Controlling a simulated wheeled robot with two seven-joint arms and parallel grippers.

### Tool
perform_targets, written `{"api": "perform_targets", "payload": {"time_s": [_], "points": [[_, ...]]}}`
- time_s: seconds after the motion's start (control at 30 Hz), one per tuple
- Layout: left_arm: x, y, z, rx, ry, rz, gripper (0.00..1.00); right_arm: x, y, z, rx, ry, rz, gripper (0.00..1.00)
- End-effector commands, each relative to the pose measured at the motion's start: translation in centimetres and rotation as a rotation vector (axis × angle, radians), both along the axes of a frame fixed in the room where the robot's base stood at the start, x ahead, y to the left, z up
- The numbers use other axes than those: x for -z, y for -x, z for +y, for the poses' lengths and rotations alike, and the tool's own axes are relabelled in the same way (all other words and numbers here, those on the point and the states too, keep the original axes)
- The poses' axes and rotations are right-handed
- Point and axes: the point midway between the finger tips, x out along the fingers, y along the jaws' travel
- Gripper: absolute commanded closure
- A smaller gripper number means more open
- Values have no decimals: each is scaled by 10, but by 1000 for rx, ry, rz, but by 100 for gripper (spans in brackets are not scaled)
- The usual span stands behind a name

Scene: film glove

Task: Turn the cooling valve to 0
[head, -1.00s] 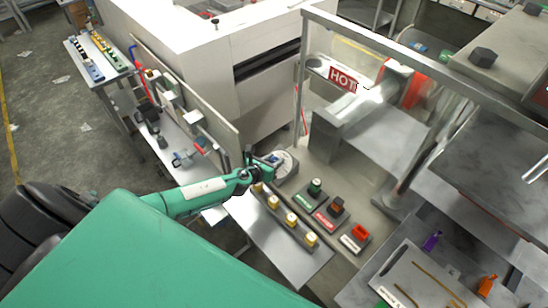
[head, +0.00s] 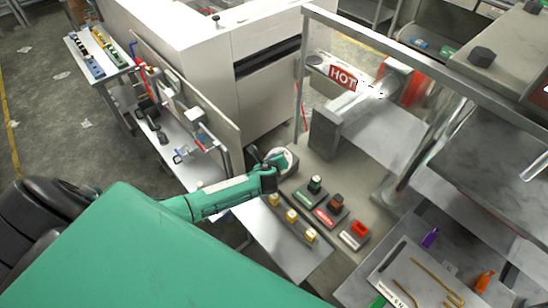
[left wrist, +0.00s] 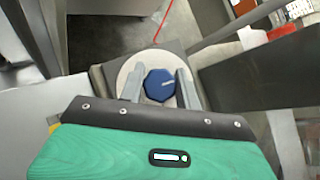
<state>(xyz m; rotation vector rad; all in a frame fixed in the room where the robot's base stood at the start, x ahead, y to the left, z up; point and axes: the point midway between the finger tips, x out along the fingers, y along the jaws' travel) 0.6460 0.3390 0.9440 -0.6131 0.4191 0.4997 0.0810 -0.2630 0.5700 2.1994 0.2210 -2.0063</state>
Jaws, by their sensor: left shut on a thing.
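The cooling valve shows in the left wrist view as a dark blue faceted knob (left wrist: 159,86) in the middle of a pale round dial (left wrist: 127,72). The knob stands between the two grey fingers of my left gripper (left wrist: 160,84), which is shut on it. In the head view the gripper (head: 276,164) is at the pale dial (head: 291,154) on the bench, and it hides the knob there. The dial's markings are too small or hidden to read. My right gripper is not in view.
Near the valve are a green button (head: 315,183), a dark-orange switch (head: 336,201) and a red switch (head: 360,229). A metal post (head: 299,95) and a HOT sign (head: 343,77) stand beyond.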

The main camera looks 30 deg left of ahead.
Motion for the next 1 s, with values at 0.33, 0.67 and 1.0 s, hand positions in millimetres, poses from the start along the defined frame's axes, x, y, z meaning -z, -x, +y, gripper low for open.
{"api": "perform_targets", "payload": {"time_s": [0.33,0.67,1.0], "points": [[-1,-1,1,-64,33,9,89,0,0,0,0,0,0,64],[-2,-1,2,-67,34,9,89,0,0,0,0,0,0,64],[-1,-1,1,-65,34,10,45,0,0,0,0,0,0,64]]}}
